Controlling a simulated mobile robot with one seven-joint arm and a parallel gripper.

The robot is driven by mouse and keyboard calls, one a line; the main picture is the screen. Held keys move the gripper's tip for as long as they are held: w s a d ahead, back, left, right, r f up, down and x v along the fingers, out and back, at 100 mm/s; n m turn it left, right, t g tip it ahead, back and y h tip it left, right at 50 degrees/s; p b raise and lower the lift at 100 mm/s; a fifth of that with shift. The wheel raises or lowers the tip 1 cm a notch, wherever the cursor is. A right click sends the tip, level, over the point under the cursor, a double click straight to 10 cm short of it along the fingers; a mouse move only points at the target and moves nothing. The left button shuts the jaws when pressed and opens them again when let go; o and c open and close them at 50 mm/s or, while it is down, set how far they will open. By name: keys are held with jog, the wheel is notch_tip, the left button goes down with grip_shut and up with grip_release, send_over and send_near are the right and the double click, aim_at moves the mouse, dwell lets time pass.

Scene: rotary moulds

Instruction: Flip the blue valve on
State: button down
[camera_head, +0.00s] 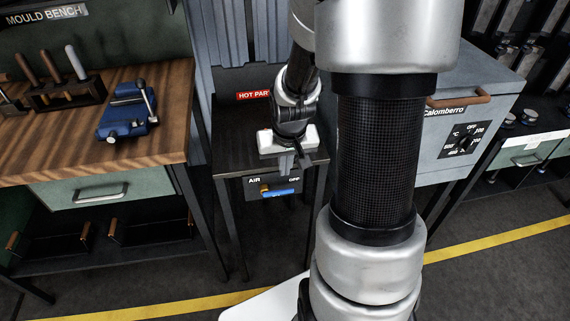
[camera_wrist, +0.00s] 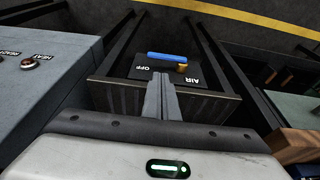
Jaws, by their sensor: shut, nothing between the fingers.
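The blue valve handle (camera_head: 278,192) lies level on the dark AIR panel (camera_head: 252,193), running right from its brass fitting (camera_head: 264,188) to below the word OFF. In the wrist view the handle (camera_wrist: 168,56) and brass fitting (camera_wrist: 182,68) show upside down, just beyond my fingertips. My gripper (camera_head: 295,163) is shut and empty, just above the panel near its OFF side. In the wrist view its fingers (camera_wrist: 160,82) are together and cover part of the panel between OFF and AIR. I cannot tell the exact gap; they look apart from the handle.
The panel hangs at the front of a small dark table (camera_head: 240,140). A wooden mould bench (camera_head: 165,85) with a blue vise (camera_head: 125,110) stands left. A grey oven-like cabinet (camera_head: 450,110) stands right, behind my arm. The floor in front is clear, with a yellow line (camera_head: 170,306).

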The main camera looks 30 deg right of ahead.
jog(key=x, duration=0.2)
jog(key=b+x, duration=0.1)
jog(key=x, duration=0.4)
jog(key=shift+s+f+b, duration=0.1)
jog(key=shift+s+b, duration=0.2)
jog(key=shift+b, duration=0.1)
jog(key=shift+f, duration=0.75)
